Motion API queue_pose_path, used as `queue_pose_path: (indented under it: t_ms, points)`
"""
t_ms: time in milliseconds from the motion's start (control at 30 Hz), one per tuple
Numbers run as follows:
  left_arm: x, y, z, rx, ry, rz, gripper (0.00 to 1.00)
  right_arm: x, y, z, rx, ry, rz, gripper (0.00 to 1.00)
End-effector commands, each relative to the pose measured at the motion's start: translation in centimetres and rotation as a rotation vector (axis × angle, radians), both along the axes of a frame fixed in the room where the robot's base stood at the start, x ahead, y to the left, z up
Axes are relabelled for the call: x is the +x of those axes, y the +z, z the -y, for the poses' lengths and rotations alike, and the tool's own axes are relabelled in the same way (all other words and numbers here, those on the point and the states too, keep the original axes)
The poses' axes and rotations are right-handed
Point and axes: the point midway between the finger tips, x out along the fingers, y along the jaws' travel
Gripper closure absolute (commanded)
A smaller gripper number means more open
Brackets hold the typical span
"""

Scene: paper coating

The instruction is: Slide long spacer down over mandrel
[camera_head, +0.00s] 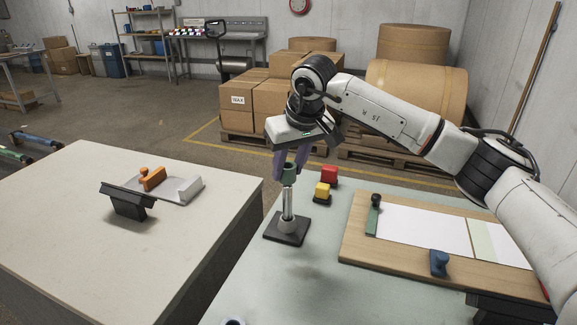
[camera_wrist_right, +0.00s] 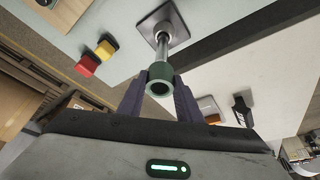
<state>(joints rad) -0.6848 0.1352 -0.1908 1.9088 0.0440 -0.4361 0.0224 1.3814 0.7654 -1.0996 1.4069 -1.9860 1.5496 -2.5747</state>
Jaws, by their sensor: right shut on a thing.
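The long spacer is a dark green tube (camera_head: 289,172), held upright between the fingers of my right gripper (camera_head: 290,160). The mandrel is a shiny metal rod (camera_head: 287,200) standing on a dark square base (camera_head: 286,231), with a pale grey collar (camera_head: 287,224) at its foot. The spacer is in line with the rod, at its upper end. In the right wrist view, the spacer (camera_wrist_right: 161,72) sits between the purple fingertips, with its open end facing the camera. The rod (camera_wrist_right: 162,46) runs from its far end to the base. How much rod is inside is hidden. My left gripper is out of view.
Red (camera_head: 329,174) and yellow (camera_head: 322,191) blocks stand just right of the mandrel. A wooden board (camera_head: 360,250) with white sheets and a blue-handled tool (camera_head: 439,262) lies further right.

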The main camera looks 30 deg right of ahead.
Motion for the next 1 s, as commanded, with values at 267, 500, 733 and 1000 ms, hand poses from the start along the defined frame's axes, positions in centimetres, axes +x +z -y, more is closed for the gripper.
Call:
queue_pose_path:
  t_ms: [267, 500, 733, 1000]
  points:
    - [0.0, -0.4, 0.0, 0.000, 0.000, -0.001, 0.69, 0.0, -0.7, 0.0, 0.000, 0.000, 0.000, 0.92]
    - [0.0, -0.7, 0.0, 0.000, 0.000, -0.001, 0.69, 0.0, -1.4, 0.0, 0.000, 0.000, 0.000, 0.92]
    - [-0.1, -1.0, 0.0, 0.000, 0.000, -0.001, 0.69, 0.0, -1.9, 0.0, 0.000, 0.000, 0.000, 0.92]
    - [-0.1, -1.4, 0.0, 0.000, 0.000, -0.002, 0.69, 0.0, -2.6, 0.0, -0.001, 0.000, 0.000, 0.92]
